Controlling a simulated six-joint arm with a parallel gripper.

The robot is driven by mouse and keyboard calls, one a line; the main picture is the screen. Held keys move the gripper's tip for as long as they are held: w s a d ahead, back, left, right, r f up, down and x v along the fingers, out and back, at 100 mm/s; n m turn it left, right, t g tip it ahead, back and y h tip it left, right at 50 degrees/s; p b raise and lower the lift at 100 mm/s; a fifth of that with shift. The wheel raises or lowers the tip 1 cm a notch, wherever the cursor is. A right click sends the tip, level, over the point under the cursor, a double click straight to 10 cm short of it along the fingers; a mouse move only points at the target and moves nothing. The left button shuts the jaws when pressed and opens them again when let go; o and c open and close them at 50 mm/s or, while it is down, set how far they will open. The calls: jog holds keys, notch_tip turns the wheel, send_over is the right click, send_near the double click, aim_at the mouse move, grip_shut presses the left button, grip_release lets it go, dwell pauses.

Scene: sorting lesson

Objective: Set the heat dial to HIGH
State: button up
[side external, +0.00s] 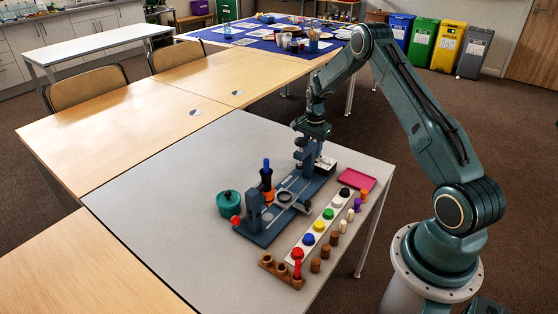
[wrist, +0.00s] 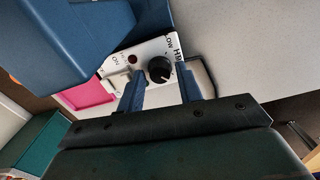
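The heat dial (wrist: 159,69) is a round black knob on a white control panel (wrist: 146,51) in the wrist view. LOW and a partly hidden label starting with H are printed to its upper right. A small pale mark shows on the knob, but its exact setting is hard to tell. My gripper (wrist: 160,74) is open, with one blue finger on each side of the dial and gaps showing between fingers and knob. In the side view the white control box (side external: 325,163) sits at the far end of the blue device (side external: 265,238), and my fingertips are not clear there.
A switch marked ON and a dark red lamp (wrist: 132,59) share the panel. The device's blue body (wrist: 70,35) is close by. A pink tray (side external: 357,179), a strip of coloured knobs, wooden pegs and a teal pot (side external: 229,204) stand around the device. The table's left part is clear.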

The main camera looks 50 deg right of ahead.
notch_tip(320, 180, up, 14)
dwell(0.6)
dwell(0.4)
jog(key=s+a+r+n+t, duration=0.1)
jog(key=s+a+r+n, duration=0.35)
jog(key=a+r, duration=0.5)
jog(key=s+a+r+n+t, duration=0.2)
jog(key=s+a+r+n, duration=0.25)
jog(key=a+r, duration=0.5)
jog(key=s+a+n+t, duration=0.1)
jog(key=s+a+n, duration=0.4)
jog(key=s, duration=0.4)
jog(key=s+a+n+t, duration=0.1)
jog(key=s+a+n, duration=0.4)
jog(key=s, duration=0.5)
jog(key=shift+a+t, duration=0.3)
jog(key=shift+a, duration=0.8)
